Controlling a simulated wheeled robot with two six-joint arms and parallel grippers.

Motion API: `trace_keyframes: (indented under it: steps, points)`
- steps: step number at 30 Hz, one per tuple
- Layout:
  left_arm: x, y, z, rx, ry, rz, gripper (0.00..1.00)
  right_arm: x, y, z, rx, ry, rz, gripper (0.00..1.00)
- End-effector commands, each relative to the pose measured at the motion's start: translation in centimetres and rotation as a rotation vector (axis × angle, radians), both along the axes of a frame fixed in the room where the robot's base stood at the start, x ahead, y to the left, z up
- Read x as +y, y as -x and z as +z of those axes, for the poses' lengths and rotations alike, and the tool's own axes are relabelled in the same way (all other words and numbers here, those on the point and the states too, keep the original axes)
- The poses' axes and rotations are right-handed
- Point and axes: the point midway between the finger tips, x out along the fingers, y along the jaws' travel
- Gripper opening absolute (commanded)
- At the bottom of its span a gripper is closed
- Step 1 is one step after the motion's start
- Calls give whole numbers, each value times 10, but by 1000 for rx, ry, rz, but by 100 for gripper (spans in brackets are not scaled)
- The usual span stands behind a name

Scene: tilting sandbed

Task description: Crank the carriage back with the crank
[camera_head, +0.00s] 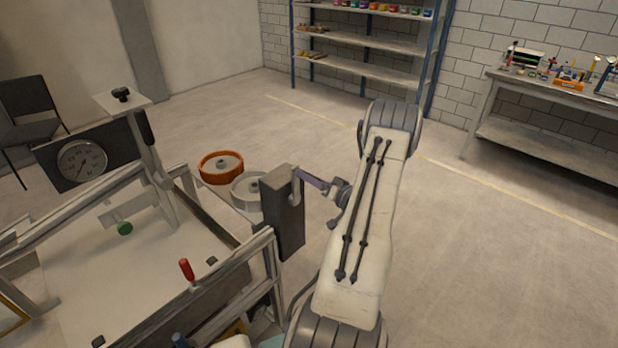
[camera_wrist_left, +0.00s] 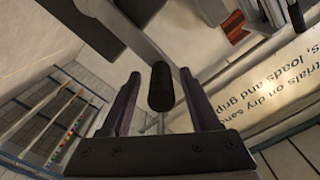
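My left gripper (camera_head: 306,178) is at the upper right side of a dark upright box (camera_head: 283,215) beside the sandbed frame. In the left wrist view, the crank's black handle (camera_wrist_left: 161,87) stands between my two purple fingers (camera_wrist_left: 160,76), with gaps showing on both sides. The fingers are open around the handle and do not appear to press on it. The crank's pale arm (camera_head: 296,189) shows at the top of the box, partly hidden by the gripper. I cannot tell which part of the rig is the carriage. My right gripper is not in view.
The sandbed frame (camera_head: 232,262) fills the left, with a red handle (camera_head: 187,270), a green knob (camera_head: 125,228) and a dial gauge (camera_head: 82,161). Floor to the right is clear up to a workbench (camera_head: 545,82).

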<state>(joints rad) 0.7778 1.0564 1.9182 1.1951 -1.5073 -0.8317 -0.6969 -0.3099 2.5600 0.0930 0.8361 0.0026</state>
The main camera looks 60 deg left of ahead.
Motion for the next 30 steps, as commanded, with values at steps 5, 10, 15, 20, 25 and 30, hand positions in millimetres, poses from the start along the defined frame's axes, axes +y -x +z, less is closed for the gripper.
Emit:
trace_keyframes:
  steps: [5, 10, 15, 20, 25, 30]
  points:
    - [-2, -1, -1, 1, 0, 0, 62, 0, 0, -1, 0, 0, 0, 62]
    - [-21, -10, -3, 1, 2, -3, 62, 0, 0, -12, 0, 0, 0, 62]
    - [-53, -23, -4, 0, -1, -6, 62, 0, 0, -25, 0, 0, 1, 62]
    - [-79, -34, -3, -1, -1, -4, 62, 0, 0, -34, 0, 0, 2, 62]
    - [-94, -40, -1, 0, 0, -2, 62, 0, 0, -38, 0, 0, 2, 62]
    - [-98, -40, 0, 0, 0, 0, 62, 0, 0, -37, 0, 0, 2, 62]
